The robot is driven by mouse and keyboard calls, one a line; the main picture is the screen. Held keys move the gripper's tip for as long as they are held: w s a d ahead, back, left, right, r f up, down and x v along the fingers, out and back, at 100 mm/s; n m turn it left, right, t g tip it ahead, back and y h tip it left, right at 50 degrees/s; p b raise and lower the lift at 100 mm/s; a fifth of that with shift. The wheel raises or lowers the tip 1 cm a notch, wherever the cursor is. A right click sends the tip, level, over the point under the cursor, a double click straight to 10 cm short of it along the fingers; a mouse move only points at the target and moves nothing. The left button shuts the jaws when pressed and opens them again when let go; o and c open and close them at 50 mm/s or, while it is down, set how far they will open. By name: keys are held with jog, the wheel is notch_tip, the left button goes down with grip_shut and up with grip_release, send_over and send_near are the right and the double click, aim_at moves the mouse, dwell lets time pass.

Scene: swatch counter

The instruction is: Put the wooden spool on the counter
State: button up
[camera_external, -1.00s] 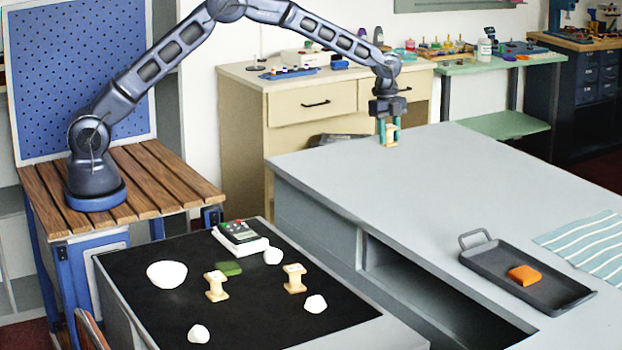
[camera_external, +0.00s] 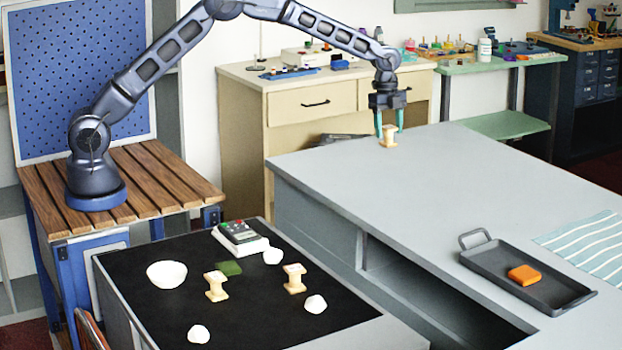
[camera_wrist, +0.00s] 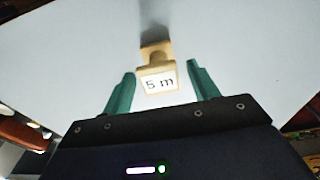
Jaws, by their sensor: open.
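My gripper (camera_external: 387,122) is just above and around the spool. Its green fingers (camera_wrist: 160,88) are spread apart, with a gap on each side of the spool. Two more wooden spools, one on the left (camera_external: 215,286) and one on the right (camera_external: 294,278), stand on the black-topped table.
A dark tray (camera_external: 478,262) with an orange block (camera_external: 524,275) and a striped cloth (camera_external: 590,248) lie on the counter's right part. The black table (camera_external: 255,318) also holds a white bowl (camera_external: 167,274), white lumps, a green piece and a small device. The counter's middle is clear.

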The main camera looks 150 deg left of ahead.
aim_at(386, 126)
notch_tip(386, 126, up, 10)
jog(key=s, duration=0.1)
jog(key=shift+s, duration=0.1)
